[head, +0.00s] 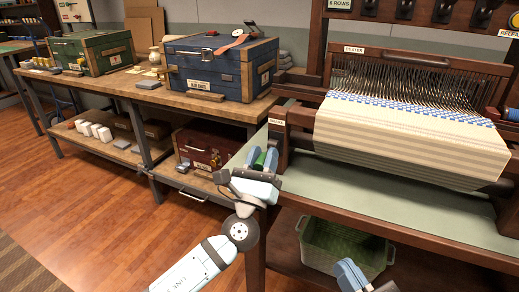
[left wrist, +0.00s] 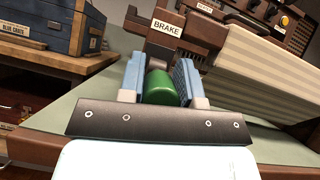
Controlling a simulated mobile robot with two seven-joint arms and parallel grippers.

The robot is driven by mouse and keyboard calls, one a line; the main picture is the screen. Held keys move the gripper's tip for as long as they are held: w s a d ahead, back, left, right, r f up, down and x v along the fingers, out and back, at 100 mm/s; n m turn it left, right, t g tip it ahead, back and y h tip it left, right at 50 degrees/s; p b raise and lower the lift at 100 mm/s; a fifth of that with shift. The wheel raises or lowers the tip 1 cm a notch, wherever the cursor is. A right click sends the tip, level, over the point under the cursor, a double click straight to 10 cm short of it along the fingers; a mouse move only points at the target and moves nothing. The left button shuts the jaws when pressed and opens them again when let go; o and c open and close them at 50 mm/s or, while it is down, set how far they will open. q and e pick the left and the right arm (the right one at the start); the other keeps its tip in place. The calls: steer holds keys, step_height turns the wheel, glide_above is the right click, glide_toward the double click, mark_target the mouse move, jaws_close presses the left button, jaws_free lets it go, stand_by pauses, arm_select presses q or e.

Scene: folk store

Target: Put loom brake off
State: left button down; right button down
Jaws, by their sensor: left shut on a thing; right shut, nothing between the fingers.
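The loom (head: 400,110) stands at the right with striped cloth on it. At its left front corner is a small white BRAKE label (head: 277,121), also readable in the left wrist view (left wrist: 166,27). Just below the label is a green brake handle (left wrist: 159,88); it shows in the head view (head: 260,158) between my left fingers. My left gripper (head: 262,157) is shut on this handle, a blue finger on each side. The rest of the lever is hidden. My right gripper (head: 350,274) is shut and empty at the bottom edge of the head view, apart from the loom.
A workbench (head: 130,85) on the left bears a blue crate (head: 215,70) and a green crate (head: 90,52). A dark red chest (head: 200,148) sits on its lower shelf. A green bin (head: 345,245) stands under the loom.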

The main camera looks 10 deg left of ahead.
steer(key=w+a+r+n+g+y, duration=0.1)
steer(key=a+r+n+g+y, duration=0.6)
steer(key=n, duration=0.5)
steer(key=w+a+r+n+g+y, duration=0.1)
steer(key=a+r+n+g+y, duration=0.35)
steer(key=r+n+y, duration=0.6)
steer(key=s+a+n+g+h, duration=0.2)
steer(key=a+n+g+h, duration=0.35)
steer(key=n, duration=0.55)
steer(key=s+a+f+n+g+h, duration=0.1)
steer(key=s+a+n+g+h, duration=0.1)
steer(key=a+n+g+h, duration=0.45)
steer(key=s+a+n+g+h, duration=0.25)
steer(key=n+g, duration=0.45)
steer(key=n, duration=0.7)
steer(key=n+t+h, duration=0.8)
steer(key=t+h, duration=0.8)
steer(key=t, duration=0.1)
glide_toward(261, 156)
steer(key=shift+g, duration=0.25)
steer(key=x, duration=0.6)
steer(key=shift+w+r, duration=0.15)
steer(key=shift+w, duration=0.1)
steer(key=shift+d+f, duration=0.1)
steer(key=shift+f, duration=0.45)
